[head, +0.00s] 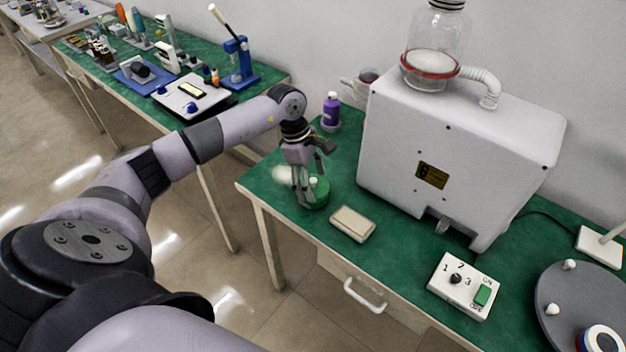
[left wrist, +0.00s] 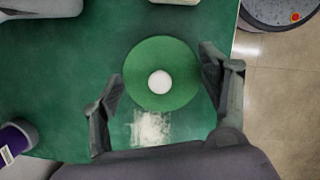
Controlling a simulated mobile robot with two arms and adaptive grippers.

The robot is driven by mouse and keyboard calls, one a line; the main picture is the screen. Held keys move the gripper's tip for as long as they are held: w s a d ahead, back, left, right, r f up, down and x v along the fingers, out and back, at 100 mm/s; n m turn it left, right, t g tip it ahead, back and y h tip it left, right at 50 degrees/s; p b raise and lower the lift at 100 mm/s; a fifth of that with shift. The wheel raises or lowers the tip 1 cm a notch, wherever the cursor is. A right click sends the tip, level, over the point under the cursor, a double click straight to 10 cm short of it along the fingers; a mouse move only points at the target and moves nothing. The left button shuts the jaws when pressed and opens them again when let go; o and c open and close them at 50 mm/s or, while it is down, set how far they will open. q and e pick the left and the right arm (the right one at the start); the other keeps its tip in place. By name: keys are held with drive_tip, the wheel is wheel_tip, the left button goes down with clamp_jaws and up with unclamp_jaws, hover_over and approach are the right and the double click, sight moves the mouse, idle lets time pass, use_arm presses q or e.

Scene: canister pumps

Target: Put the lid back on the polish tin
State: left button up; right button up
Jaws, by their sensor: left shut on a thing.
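A round green lid (left wrist: 140,63) with a white knob (left wrist: 159,82) lies between the fingers of my left gripper (left wrist: 162,87). The gripper is shut on it. In the head view, my left gripper (head: 304,183) points down at a low green round thing (head: 319,192) near the table's left end, with the white knob showing on top. The fingers cover part of it there. The tin is not clearly seen apart from the lid, and I cannot tell whether the lid rests on it. My right gripper is not in view.
A white powdery patch (left wrist: 150,128) lies beside the lid. A purple bottle (head: 331,112) stands behind, a beige block (head: 352,224) in front to the right. A large white machine (head: 450,150) and a switch box (head: 462,286) stand farther right on the green table.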

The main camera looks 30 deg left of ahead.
use_arm(q)
drive_tip(key=shift+f, duration=0.1)
idle(0.7)
drive_tip(key=shift+f+b, duration=0.1)
drive_tip(key=shift+b, duration=0.5)
idle(0.5)
idle(0.4)
drive_tip(key=o, duration=1.1)
drive_tip(key=shift+o, duration=0.9)
drive_tip(key=shift+r+p, duration=1.85)
drive_tip(key=shift+r, duration=1.7)
drive_tip(key=shift+c, duration=0.2)
